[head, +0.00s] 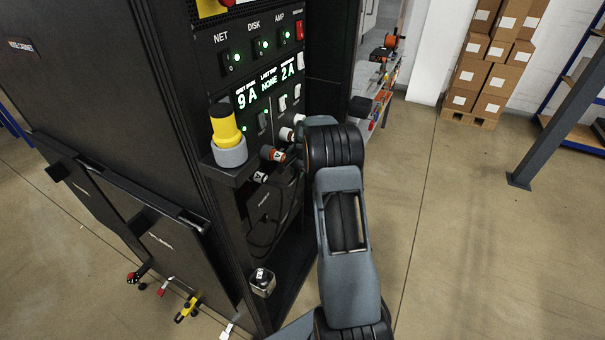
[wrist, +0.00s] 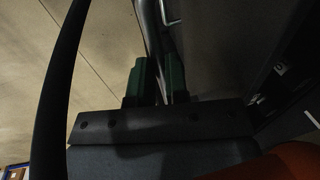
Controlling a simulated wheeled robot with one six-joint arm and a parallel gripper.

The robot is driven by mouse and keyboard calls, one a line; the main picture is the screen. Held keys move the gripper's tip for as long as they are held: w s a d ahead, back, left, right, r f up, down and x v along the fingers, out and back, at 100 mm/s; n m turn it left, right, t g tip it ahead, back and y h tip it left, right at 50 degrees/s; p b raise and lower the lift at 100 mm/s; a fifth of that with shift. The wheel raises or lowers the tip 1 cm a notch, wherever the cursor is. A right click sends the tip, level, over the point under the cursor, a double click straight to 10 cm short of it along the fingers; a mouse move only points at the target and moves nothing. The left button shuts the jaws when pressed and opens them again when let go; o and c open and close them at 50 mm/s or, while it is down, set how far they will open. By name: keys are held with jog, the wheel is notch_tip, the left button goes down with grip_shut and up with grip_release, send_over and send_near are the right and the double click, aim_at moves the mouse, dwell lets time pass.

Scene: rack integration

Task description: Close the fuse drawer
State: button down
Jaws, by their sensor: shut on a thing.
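In the wrist view, my gripper (wrist: 158,84) has two green fingertips closed around a thin silver bar handle (wrist: 153,40). The handle runs alongside a dark grey panel (wrist: 215,45), which appears to be the fuse drawer's front. How far the drawer stands out cannot be told.
The rack front has lit switches and a green readout (head: 268,85). A small metal container (head: 262,282) sits low in the rack.

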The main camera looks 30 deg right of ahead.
jog(key=shift+w+a+r, duration=0.1)
jog(key=shift+w, duration=0.3)
jog(key=c, duration=1.4)
grip_release()
jog(key=shift+w, duration=0.1)
jog(key=shift+o, duration=1.4)
jog(key=shift+a, duration=0.15)
notch_tip(320, 180, up, 13)
jog(key=s+d+b, duration=0.1)
jog(key=s, duration=0.1)
jog(key=shift+s+d+r, duration=0.2)
jog(key=shift+s, duration=0.05)
